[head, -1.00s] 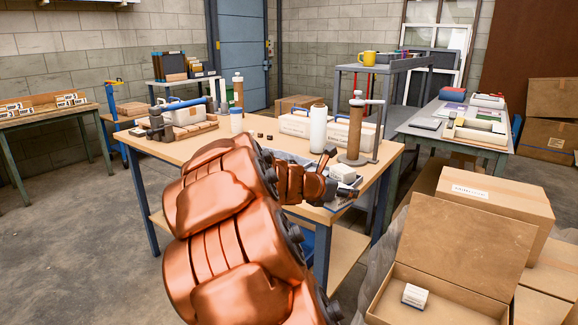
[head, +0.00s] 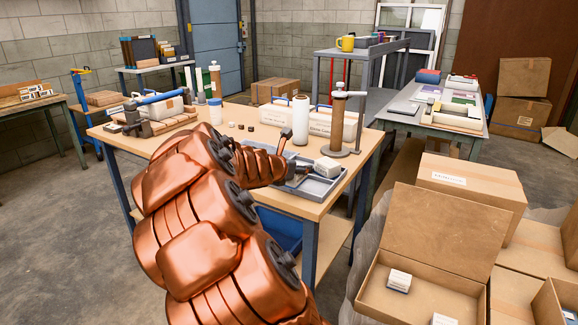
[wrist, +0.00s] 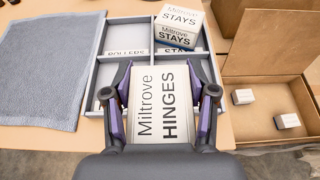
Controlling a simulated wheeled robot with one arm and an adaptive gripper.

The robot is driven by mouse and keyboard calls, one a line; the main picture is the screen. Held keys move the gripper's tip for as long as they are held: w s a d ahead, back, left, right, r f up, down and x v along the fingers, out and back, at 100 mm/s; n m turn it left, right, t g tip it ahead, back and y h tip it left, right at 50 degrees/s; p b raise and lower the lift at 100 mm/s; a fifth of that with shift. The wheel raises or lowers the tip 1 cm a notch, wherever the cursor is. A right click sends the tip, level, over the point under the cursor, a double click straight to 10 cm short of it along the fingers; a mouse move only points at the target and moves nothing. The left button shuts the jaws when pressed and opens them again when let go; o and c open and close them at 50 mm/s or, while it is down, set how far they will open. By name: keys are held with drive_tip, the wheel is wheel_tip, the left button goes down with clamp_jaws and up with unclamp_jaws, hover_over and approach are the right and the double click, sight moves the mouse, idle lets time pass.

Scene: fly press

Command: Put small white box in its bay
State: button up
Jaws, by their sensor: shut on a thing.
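The small white box (wrist: 160,105), printed "Miltrove HINGES", is between the purple fingers of my gripper (wrist: 161,75) in the wrist view, and the gripper is shut on it. It is over the near part of a grey divided tray (wrist: 90,76) and hides much of the near compartments; I cannot tell whether it touches the floor. The far left compartment has a "ROLLERS" label. White "STAYS" boxes (wrist: 178,28) are stacked at the far right. In the head view my gripper (head: 299,173) is over the tray (head: 318,188), and the held box is not clearly distinguishable.
A blue-grey cloth (wrist: 50,68) lies left of the tray. An open carton (head: 420,250) with small white boxes stands right of the workbench (head: 240,113). A white bottle (head: 301,120) and a brown cylinder on a stand (head: 337,118) stand behind the tray.

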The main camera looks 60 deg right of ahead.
drive_tip(key=w+d, duration=0.1)
drive_tip(key=w, duration=0.1)
drive_tip(key=w+d, duration=0.2)
drive_tip(key=w+d+p, duration=0.1)
drive_tip(key=w+d, duration=0.1)
drive_tip(key=shift+d+f, duration=0.15)
drive_tip(key=shift+f, duration=0.2)
drive_tip(key=shift+w+d+f, duration=0.15)
drive_tip(key=shift+w+d, duration=0.25)
drive_tip(key=shift+d, duration=0.15)
drive_tip(key=shift+f+b, duration=0.3)
drive_tip(key=shift+f, duration=1.35)
drive_tip(key=shift+f, duration=0.2)
drive_tip(key=o, duration=1.4)
drive_tip(key=shift+r, duration=0.1)
drive_tip(key=shift+a+r, duration=0.35)
drive_tip(key=shift+a, duration=0.15)
drive_tip(key=v, duration=1.1)
drive_tip(key=shift+s+f, duration=0.1)
